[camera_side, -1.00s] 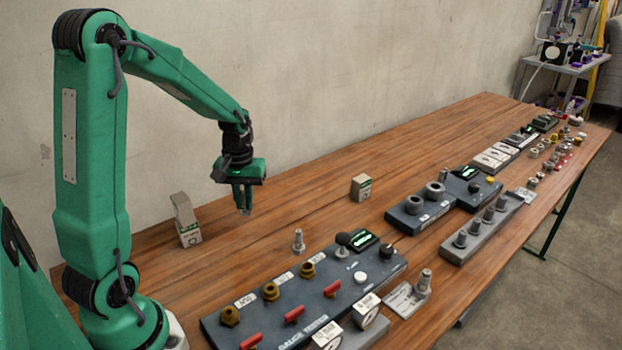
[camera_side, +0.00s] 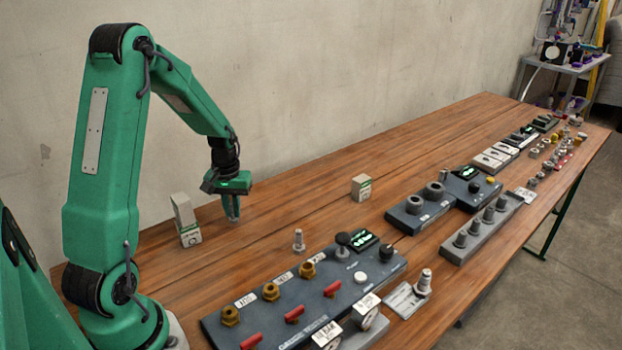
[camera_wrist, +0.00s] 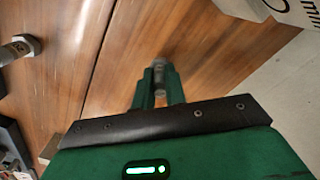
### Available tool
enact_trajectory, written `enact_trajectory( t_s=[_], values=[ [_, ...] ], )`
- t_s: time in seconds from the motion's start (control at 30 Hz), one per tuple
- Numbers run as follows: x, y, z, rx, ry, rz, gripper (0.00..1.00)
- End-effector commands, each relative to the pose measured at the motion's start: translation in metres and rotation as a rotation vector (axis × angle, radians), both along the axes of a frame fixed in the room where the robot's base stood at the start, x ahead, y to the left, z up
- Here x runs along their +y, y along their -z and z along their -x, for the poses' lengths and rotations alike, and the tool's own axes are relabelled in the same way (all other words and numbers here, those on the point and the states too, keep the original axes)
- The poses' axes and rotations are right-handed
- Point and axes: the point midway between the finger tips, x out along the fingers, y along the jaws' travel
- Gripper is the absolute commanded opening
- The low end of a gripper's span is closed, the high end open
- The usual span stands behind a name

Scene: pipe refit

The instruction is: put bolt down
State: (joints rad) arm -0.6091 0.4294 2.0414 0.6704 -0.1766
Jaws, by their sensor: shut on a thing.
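My gripper (camera_side: 232,212) is shut on a grey bolt, low over the wooden table near the wall. In the wrist view the bolt (camera_wrist: 159,64) shows between and beyond the green fingertips (camera_wrist: 160,84), partly hidden by them. I cannot tell whether the bolt touches the table. Another grey bolt (camera_side: 298,240) stands upright on the table behind the gauge tester; a grey bolt also shows at the left of the wrist view (camera_wrist: 20,47).
A small carton (camera_side: 188,222) stands close to the left of my gripper. Another small box (camera_side: 361,187) stands farther right. The gauge tester (camera_side: 305,295) with brass fittings and red levers lies in front. Bare table (camera_side: 280,205) stretches to the right.

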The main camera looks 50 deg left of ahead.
Motion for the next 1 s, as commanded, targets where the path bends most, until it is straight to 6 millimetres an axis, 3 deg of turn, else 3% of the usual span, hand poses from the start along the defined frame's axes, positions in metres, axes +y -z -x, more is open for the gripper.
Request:
enact_trajectory(
  t_s=[0.2, 0.63, 0.67, 0.77, 1.0],
  values=[
    [0.0, 0.017, 0.0, 0.0, 0.0, 0.0, 0.0],
    [0.0, 0.021, 0.0, 0.0, 0.0, 0.0, 0.0],
    [0.0, 0.021, 0.0, 0.0, 0.0, 0.0, 0.17],
    [0.0, 0.021, 0.0, 0.0, 0.0, 0.0, 0.34],
    [0.0, 0.02, 0.0, 0.0, 0.0, 0.0, 0.34]
  ],
)
